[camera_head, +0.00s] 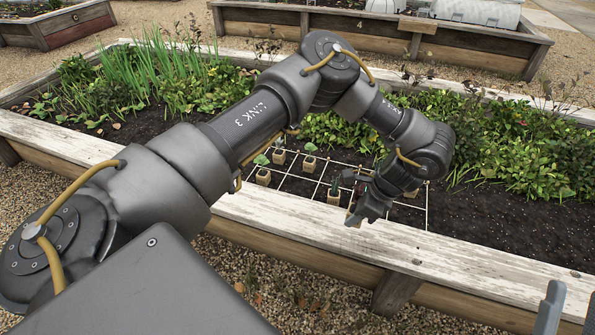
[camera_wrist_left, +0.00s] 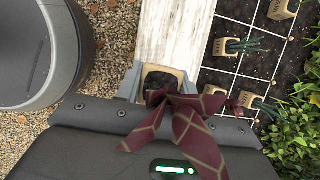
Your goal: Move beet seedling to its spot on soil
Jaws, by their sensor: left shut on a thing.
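The beet seedling, with dark red, pale-veined leaves (camera_wrist_left: 195,128) in a small tan pot of dark soil (camera_wrist_left: 151,97), is held in my left gripper (camera_wrist_left: 160,80). The jaws are shut on the pot. In the head view the left gripper (camera_head: 371,203) hangs near the inner edge of the white-topped bed board, and a bit of the held pot (camera_head: 352,219) shows under it. The soil (camera_head: 480,218) beyond carries a white string grid (camera_head: 297,176). Two grey fingers of my right gripper (camera_head: 571,303) show at the lower right corner, apart and empty.
Other potted seedlings stand on the grid, among them pots in the head view (camera_head: 263,177), (camera_head: 309,163) and (camera_head: 333,196). Leafy plants (camera_head: 500,150) grow behind and to the right. The weathered board (camera_head: 300,219) edges the bed. Bare soil lies at the right.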

